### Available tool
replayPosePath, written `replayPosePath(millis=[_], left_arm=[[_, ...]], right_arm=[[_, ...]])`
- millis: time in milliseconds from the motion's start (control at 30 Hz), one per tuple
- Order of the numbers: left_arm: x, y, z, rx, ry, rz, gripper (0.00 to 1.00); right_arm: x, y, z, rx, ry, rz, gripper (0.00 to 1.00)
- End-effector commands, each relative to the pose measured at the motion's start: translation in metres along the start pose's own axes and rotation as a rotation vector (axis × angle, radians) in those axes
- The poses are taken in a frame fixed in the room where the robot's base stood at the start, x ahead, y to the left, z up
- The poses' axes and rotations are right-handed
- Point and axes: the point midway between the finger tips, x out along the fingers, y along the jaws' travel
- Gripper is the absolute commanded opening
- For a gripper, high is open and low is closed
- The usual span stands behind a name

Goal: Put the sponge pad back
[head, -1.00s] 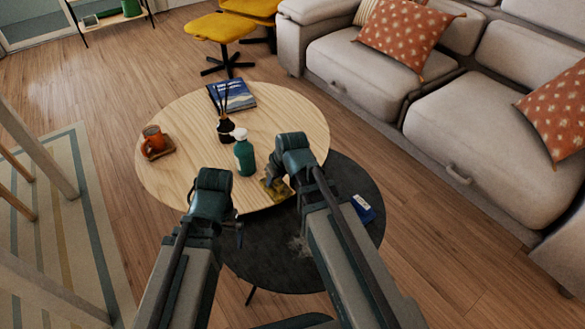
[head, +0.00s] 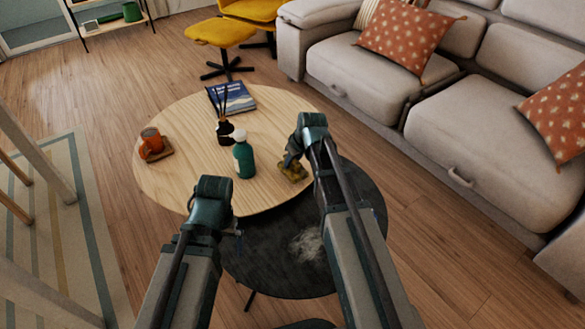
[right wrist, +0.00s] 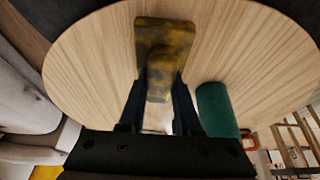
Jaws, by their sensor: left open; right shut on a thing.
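The sponge pad (head: 293,173) is a mottled yellow-brown block near the right edge of the light wooden round table. In the right wrist view the pad (right wrist: 165,48) sits between the fingers and sticks out beyond them. My right gripper (right wrist: 160,88) is shut on it; it also shows in the head view (head: 290,158). I cannot tell whether the pad touches the wood or hangs just above it. My left gripper (head: 236,240) is open and empty over the dark table, its fingers mostly hidden by its wrist.
A green bottle with a white top (head: 243,158) stands left of the pad. A dark reed diffuser (head: 225,130), a blue book (head: 232,97) and an orange mug (head: 152,139) on a tray (head: 160,153) share the wooden table (head: 185,185). The lower dark table (head: 265,265) bears a pale smudge (head: 308,245).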

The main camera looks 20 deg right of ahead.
Motion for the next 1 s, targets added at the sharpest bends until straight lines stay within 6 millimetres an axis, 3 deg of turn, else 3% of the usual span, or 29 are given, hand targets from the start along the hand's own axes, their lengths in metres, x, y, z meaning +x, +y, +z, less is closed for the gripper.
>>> replayPosePath(millis=[33, 133, 567, 600, 733, 1000], left_arm=[[0.013, 0.002, -0.001, 0.001, 0.001, 0.001, 1.00], [0.023, 0.003, -0.002, 0.003, 0.001, 0.002, 1.00], [0.026, 0.004, -0.002, 0.005, 0.002, 0.003, 1.00], [0.026, 0.003, -0.002, 0.005, 0.002, 0.003, 1.00], [0.025, 0.003, -0.002, 0.005, 0.002, 0.003, 1.00], [0.025, 0.003, -0.002, 0.005, 0.002, 0.003, 1.00]], right_arm=[[0.012, 0.000, 0.005, 0.000, 0.000, 0.000, 0.00], [0.022, 0.000, 0.009, 0.000, 0.000, 0.000, 0.00], [0.025, 0.000, 0.010, 0.000, 0.000, 0.000, 0.00], [0.024, 0.000, 0.010, 0.000, 0.000, 0.000, 0.36], [0.023, 0.000, 0.010, 0.000, 0.000, 0.000, 0.59], [0.023, -0.001, 0.010, 0.000, -0.001, 0.000, 0.62]])
